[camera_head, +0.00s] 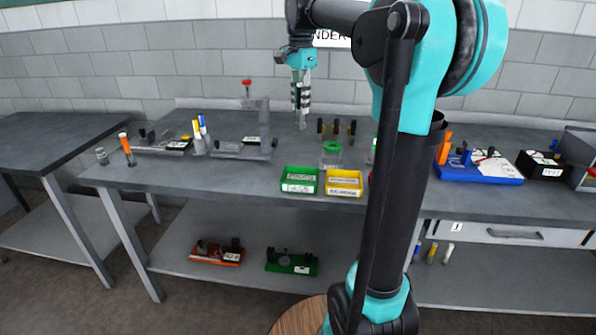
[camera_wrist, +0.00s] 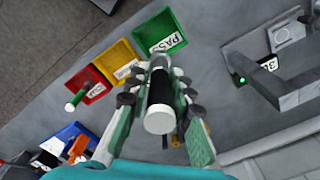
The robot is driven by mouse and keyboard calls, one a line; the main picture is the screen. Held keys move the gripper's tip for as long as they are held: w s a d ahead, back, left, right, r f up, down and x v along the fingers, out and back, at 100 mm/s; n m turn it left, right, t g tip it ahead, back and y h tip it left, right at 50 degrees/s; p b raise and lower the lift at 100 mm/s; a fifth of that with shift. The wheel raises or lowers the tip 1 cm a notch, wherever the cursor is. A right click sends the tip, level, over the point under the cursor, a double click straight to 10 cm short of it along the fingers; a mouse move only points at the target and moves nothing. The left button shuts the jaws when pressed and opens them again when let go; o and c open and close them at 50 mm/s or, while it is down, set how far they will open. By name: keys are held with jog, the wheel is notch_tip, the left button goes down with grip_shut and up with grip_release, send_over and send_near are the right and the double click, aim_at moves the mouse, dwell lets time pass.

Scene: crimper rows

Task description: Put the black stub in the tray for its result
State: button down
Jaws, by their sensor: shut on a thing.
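My gripper (camera_head: 301,100) is raised above the bench in the head view. In the wrist view its fingers (camera_wrist: 158,100) are shut on the black stub (camera_wrist: 160,88), a black cylinder with a white end. Behind the bench's front edge stand a green tray (camera_head: 299,191) with a label reading PASS in the wrist view, and a yellow tray (camera_head: 344,194) beside it. A red tray (camera_wrist: 97,92) lies beyond the yellow one in the wrist view; my arm mostly hides it in the head view. The stub is held apart from the trays.
A grey fixture (camera_head: 258,130) stands left of my gripper; a small green light (camera_wrist: 241,80) shows on a fixture in the wrist view. Several dark-topped pieces (camera_head: 336,128) stand behind the trays. A blue tray (camera_head: 478,168) is at right.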

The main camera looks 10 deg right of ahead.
aim_at(300, 122)
notch_tip(300, 122, down, 20)
jog(key=shift+r, duration=0.25)
jog(key=shift+f, duration=0.1)
jog(key=c, duration=1.3)
grip_release()
jog(key=shift+c, duration=0.2)
notch_tip(300, 122, up, 12)
jog(key=shift+r, duration=0.15)
